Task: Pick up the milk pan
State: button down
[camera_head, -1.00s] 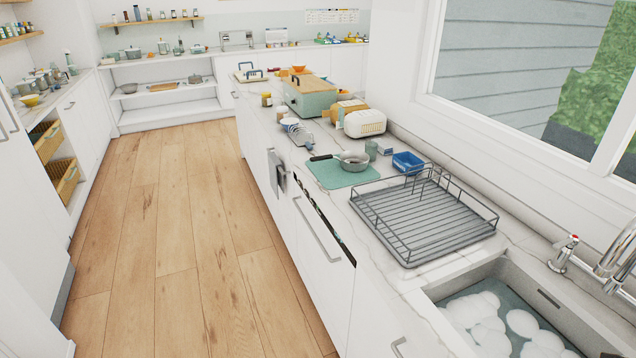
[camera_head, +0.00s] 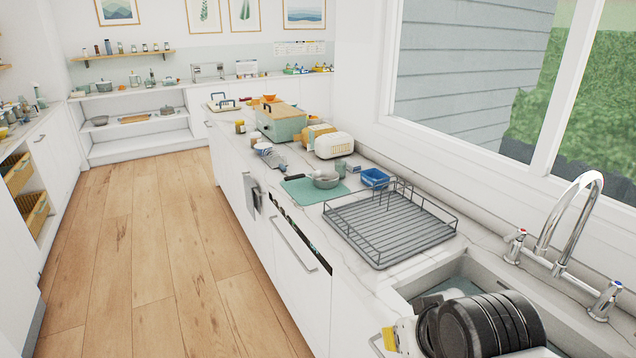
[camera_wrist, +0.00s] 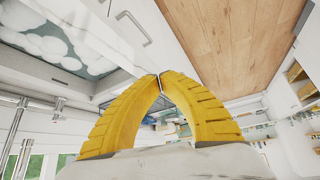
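The milk pan (camera_head: 326,180) is a small grey pan with a dark handle pointing left. It sits on a green mat (camera_head: 318,195) on the marble counter, behind the dish rack. My gripper (camera_wrist: 160,76) shows in the wrist view with two yellow ribbed fingers. Their tips meet and nothing shows between them. The gripper is well away from the pan, on the sink side. I cannot make out the pan in the wrist view.
An empty grey wire dish rack (camera_head: 390,226) stands between the pan and the sink (camera_head: 438,278). A blue basket (camera_head: 375,177), a cream toaster (camera_head: 334,145) and a green bread box (camera_head: 281,124) are near the pan. A tap (camera_head: 556,235) rises by the window. The wooden floor (camera_head: 150,240) is clear.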

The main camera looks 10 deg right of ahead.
aim_at(323, 178)
jog(key=i+j+z, duration=0.3)
jog(key=i+j, duration=0.25)
jog(key=i+j+z, duration=0.1)
jog(key=i+j, duration=0.2)
jog(key=i+j+z, duration=0.15)
jog(key=i+j, duration=0.15)
jog(key=i+j+z, duration=0.15)
jog(key=j, duration=0.3)
jog(key=i+j+z, duration=0.15)
jog(key=i+j, duration=0.2)
jog(key=i+j+z, duration=0.1)
jog(key=j, duration=0.35)
jog(key=i+j+z, duration=0.15)
jog(key=i+j, duration=0.15)
jog(key=j, duration=0.15)
